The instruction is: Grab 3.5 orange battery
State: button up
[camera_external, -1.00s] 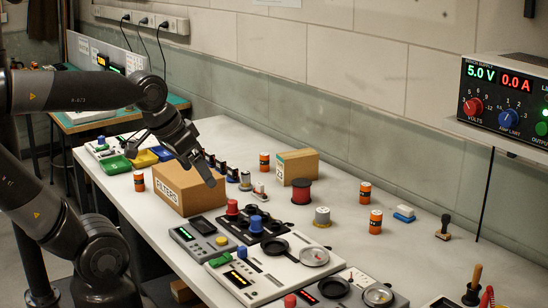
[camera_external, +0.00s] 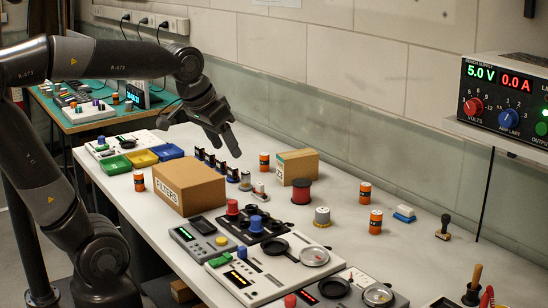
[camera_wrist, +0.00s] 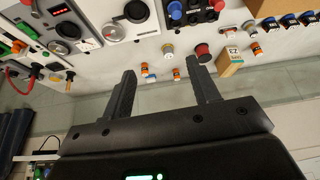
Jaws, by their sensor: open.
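One (camera_external: 139,181) is left of the cardboard box, one (camera_external: 264,162) is near the wall, and a pair, one farther back (camera_external: 365,192) and one nearer (camera_external: 375,222), stands at the right. Their printed values are too small to read, so I cannot tell which is 3.5. In the wrist view, small orange batteries show at the middle (camera_wrist: 176,73) and right (camera_wrist: 257,49). My gripper (camera_external: 226,148) is open and empty, high above the bench behind the box; its spread fingers show in the wrist view (camera_wrist: 162,68).
A cardboard FILTERS box (camera_external: 188,187) and a smaller box (camera_external: 298,167) stand on the bench. A red spool (camera_external: 301,192), a grey-and-yellow cylinder (camera_external: 322,217) and control panels (camera_external: 270,265) lie around. Colored bins (camera_external: 142,158) sit at the far left.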

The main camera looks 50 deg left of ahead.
jog(key=w+r+n, duration=0.1)
jog(key=w+r, duration=0.1)
jog(key=w, duration=1)
jog(key=n+g+y, duration=0.1)
jog(key=n+g, duration=0.1)
jog(key=n, duration=0.1)
send_over(366, 185)
jog(key=s+d, duration=0.1)
jog(key=s, duration=0.1)
notch_tip(366, 185, down, 18)
jog(key=x, duration=0.5)
jog(key=shift+d+f, duration=0.1)
jog(key=shift+f, duration=0.2)
jog(key=x, duration=0.5)
jog(key=shift+a, duration=0.35)
jog(key=c, duration=1)
jog(key=shift+c, duration=0.6)
jog(key=shift+r, duration=0.1)
